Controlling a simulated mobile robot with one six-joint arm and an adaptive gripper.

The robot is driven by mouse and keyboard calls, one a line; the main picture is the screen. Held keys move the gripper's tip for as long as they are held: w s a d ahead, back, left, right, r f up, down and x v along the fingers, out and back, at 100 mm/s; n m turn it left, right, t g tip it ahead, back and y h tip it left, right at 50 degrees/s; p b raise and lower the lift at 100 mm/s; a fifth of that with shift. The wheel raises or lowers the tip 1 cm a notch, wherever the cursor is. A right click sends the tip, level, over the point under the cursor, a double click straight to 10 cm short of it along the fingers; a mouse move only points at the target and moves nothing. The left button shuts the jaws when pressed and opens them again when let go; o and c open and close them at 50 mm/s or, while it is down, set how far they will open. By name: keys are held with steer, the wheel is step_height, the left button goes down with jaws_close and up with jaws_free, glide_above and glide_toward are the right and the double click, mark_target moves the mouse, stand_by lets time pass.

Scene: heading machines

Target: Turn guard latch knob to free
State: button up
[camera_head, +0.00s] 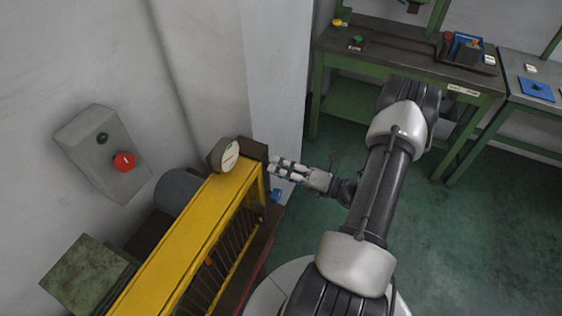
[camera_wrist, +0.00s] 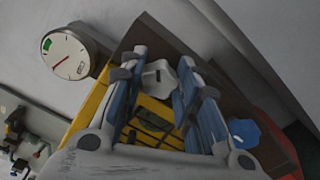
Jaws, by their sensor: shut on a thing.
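The guard latch knob (camera_wrist: 158,80) is a pale grey, many-sided knob with a short dark mark, on the end of the yellow guard (camera_head: 185,245). My gripper (camera_wrist: 160,68) has its two blue-padded fingers on either side of the knob and is shut on it. The yellow guard also shows behind the fingers in the wrist view (camera_wrist: 93,101).
A round dial gauge (camera_head: 225,155) stands beside the guard's end, close to my gripper. A blue faceted knob (camera_wrist: 244,132) sits just right of my fingers. A grey box with a red button (camera_head: 123,161) is on the wall. Green benches (camera_head: 400,60) stand behind; the floor between is clear.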

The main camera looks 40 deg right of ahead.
steer(key=m+p, duration=0.2)
steer(key=m, duration=0.2)
steer(key=shift+f+m+p, duration=0.1)
steer(key=shift+m+p, duration=0.5)
steer(key=shift+m, duration=1.5)
steer(key=o, duration=1.1)
steer(key=v, duration=1.2)
